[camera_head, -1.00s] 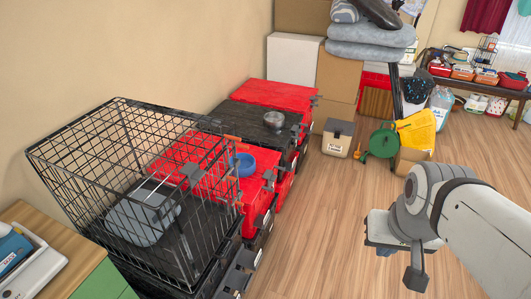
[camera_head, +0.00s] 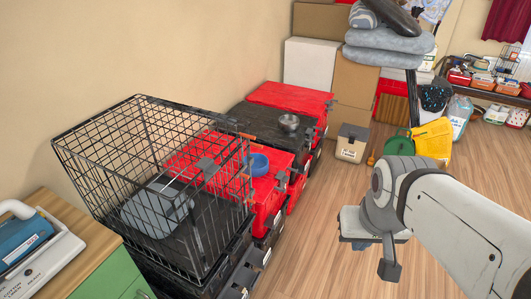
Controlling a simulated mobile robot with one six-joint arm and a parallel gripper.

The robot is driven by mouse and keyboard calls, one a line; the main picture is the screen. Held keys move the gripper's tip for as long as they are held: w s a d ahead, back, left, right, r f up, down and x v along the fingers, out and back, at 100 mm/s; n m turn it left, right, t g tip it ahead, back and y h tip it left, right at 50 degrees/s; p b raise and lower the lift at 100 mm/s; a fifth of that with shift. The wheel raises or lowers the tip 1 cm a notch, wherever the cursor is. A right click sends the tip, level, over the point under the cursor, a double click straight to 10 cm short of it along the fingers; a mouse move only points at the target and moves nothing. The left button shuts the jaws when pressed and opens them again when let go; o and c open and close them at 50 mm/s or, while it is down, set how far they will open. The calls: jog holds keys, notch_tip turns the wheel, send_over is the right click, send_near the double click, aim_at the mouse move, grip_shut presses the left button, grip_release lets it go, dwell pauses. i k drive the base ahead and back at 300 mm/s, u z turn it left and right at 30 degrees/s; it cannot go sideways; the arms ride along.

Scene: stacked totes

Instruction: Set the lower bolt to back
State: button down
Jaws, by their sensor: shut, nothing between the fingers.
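The black wire crate (camera_head: 72,143) stands on stacked dark totes at the left. Grey latch-like hardware (camera_head: 205,165) shows on the crate's wires. The lower bolt is too small to make out among the wires, and its position cannot be told. My gripper (camera_head: 389,266) hangs below my wrist at the right, over the floor. It is shut and empty, well to the right of the crate and apart from it.
Red totes (camera_head: 268,205) and a dark tote (camera_head: 257,122) stand in a row behind the crate; a blue bowl (camera_head: 257,164) sits there. A wooden-topped green cabinet (camera_head: 108,282) is at the lower left. Floor (camera_head: 325,220) between the totes and my arm is clear.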

aim_at(247, 198)
jog(key=z, duration=0.05)
jog(key=i, duration=1)
jog(key=u, duration=0.05)
